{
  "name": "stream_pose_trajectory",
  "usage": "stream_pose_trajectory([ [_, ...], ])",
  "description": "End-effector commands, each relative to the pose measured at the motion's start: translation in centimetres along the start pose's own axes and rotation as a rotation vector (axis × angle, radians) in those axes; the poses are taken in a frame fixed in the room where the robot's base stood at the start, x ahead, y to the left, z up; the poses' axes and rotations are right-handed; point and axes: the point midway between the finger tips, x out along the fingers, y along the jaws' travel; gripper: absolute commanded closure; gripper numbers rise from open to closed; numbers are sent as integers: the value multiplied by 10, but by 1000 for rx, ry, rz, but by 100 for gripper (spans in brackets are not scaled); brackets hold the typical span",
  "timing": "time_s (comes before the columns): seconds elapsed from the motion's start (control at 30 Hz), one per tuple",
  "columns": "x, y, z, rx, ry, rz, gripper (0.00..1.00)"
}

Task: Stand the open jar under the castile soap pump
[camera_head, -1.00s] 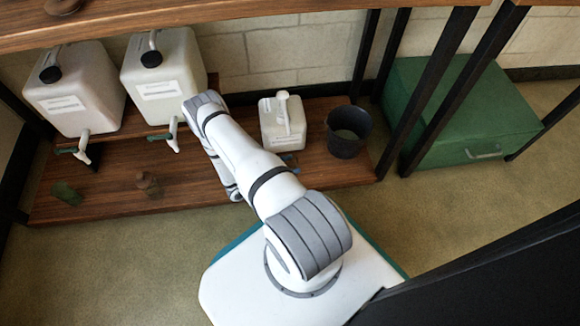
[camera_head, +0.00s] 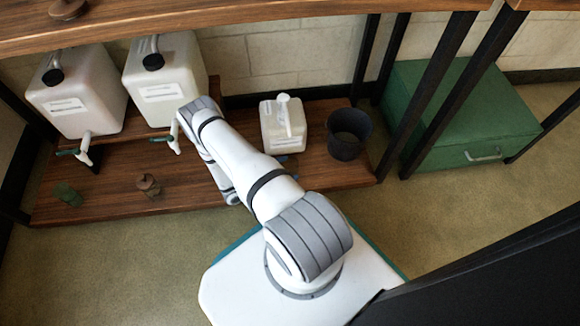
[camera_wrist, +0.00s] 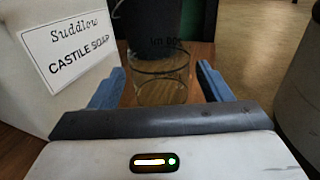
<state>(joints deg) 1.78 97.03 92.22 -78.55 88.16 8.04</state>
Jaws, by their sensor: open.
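The castile soap container (camera_head: 273,135) is a white jug with a white pump (camera_head: 285,107) on top, standing on the lower wooden shelf. In the wrist view its label reads "Suddlow Castile Soap" (camera_wrist: 72,50), at the left beside my gripper. A clear glass jar (camera_wrist: 162,82) stands between the two blue fingers of my gripper (camera_wrist: 160,88). My gripper is open, with a finger on each side of the jar; contact cannot be told. Lettering near the jar's rim is hard to read. In the head view my arm hides the jar and most of the gripper.
A dark bucket (camera_head: 347,143) stands right of the soap, just beyond the jar in the wrist view. Two white tap containers (camera_head: 75,100) (camera_head: 165,85) sit at the left. A small brown object (camera_head: 149,185) and a green one (camera_head: 68,194) lie in front. A green chest (camera_head: 460,115) stands right.

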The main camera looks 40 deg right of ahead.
Motion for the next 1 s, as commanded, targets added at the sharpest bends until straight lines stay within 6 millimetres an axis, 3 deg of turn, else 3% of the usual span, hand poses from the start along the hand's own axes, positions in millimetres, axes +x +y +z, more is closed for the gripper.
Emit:
stream_pose_trajectory([
  [0.3,-67,0,3,2,1,4,28],
  [0.5,-95,0,2,1,-1,2,28],
  [1.0,-103,0,0,0,0,-2,28],
])
